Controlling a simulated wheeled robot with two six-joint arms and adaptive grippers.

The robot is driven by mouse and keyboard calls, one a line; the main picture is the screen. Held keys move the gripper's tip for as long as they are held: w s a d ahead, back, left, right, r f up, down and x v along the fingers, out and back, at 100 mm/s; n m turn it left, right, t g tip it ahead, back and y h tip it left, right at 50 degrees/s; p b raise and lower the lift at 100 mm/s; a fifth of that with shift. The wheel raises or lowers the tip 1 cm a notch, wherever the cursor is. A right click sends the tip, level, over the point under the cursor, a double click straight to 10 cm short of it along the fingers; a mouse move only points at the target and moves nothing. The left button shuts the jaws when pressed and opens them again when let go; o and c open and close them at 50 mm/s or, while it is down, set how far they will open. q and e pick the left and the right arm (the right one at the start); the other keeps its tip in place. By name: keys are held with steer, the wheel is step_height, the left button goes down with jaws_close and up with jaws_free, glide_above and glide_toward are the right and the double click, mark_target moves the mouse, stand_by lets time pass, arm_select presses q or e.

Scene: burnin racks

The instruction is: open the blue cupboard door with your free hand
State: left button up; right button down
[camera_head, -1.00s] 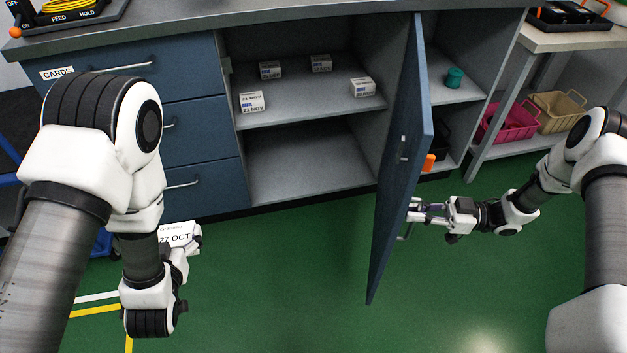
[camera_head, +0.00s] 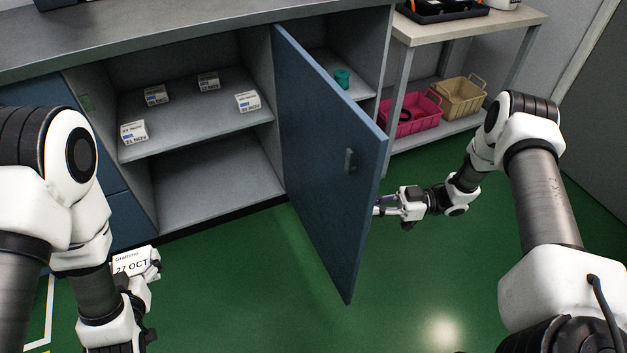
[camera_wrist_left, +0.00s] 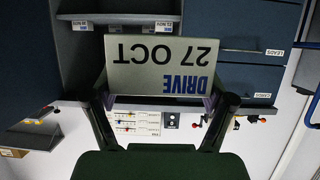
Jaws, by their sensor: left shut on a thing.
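The blue cupboard door (camera_head: 325,150) stands swung out from the cupboard, with a small grey fitting (camera_head: 349,161) on the face towards me. My right gripper (camera_head: 382,210) is at the far side of the door, close to its free edge. Its fingertips are partly hidden by the door, so its grip cannot be told. My left gripper (camera_head: 148,262) is shut on a white box (camera_head: 131,265) marked "27 OCT", held low in front of the cupboard. The box (camera_wrist_left: 163,66) fills the space between the fingers in the left wrist view and reads "DRIVE", upside down.
The open cupboard has several white boxes on its upper shelf (camera_head: 190,115); the bottom (camera_head: 215,190) looks empty. A teal object (camera_head: 342,78) stands behind the door. A pink basket (camera_head: 415,112) and a tan basket (camera_head: 461,97) sit under the side bench. Green floor in front is clear.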

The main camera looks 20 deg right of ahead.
steer(key=shift+s+f, duration=0.1)
steer(key=c, duration=1.2)
jaws_free()
steer(key=v, duration=1.2)
